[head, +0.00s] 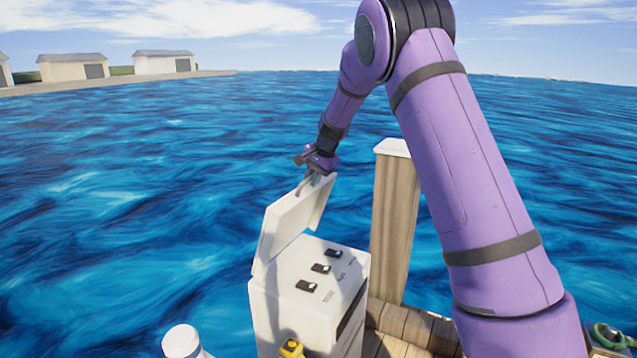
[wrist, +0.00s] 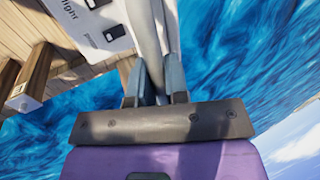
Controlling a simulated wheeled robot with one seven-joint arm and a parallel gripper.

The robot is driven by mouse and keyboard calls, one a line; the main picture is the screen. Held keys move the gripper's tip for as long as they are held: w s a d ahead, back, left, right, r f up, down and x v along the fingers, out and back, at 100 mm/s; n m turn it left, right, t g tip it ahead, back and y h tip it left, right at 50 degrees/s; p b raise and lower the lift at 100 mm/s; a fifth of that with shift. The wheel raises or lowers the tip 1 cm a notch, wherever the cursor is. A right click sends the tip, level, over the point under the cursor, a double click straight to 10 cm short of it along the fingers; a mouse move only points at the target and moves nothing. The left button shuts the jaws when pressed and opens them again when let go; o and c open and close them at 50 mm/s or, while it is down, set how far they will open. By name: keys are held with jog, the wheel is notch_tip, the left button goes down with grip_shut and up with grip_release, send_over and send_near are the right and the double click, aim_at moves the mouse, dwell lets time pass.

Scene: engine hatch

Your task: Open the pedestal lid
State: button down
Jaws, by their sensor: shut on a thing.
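The white pedestal (head: 300,318) stands at the lower middle of the head view. Its lid (head: 288,222) is raised and tilted up at the far left side of the top. Black switches on the pedestal's top panel (head: 322,272) are uncovered. My gripper (head: 315,178) is at the lid's upper edge, with its fingers on that edge. In the wrist view, the fingers (wrist: 157,85) are close on either side of the thin white lid (wrist: 143,30). The panel with its switches (wrist: 98,22) shows in that view too.
A wooden post (head: 394,225) with a white cap stands right of the pedestal, near my arm. A wooden dock (head: 410,325) lies below it. A white rounded bollard (head: 182,342) and a yellow item (head: 291,347) are at the front. Water surrounds the dock.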

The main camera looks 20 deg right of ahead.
jog(key=shift+a, duration=0.15)
jog(key=c, duration=1.1)
grip_release()
jog(key=v, duration=1)
jog(key=shift+r, duration=0.4)
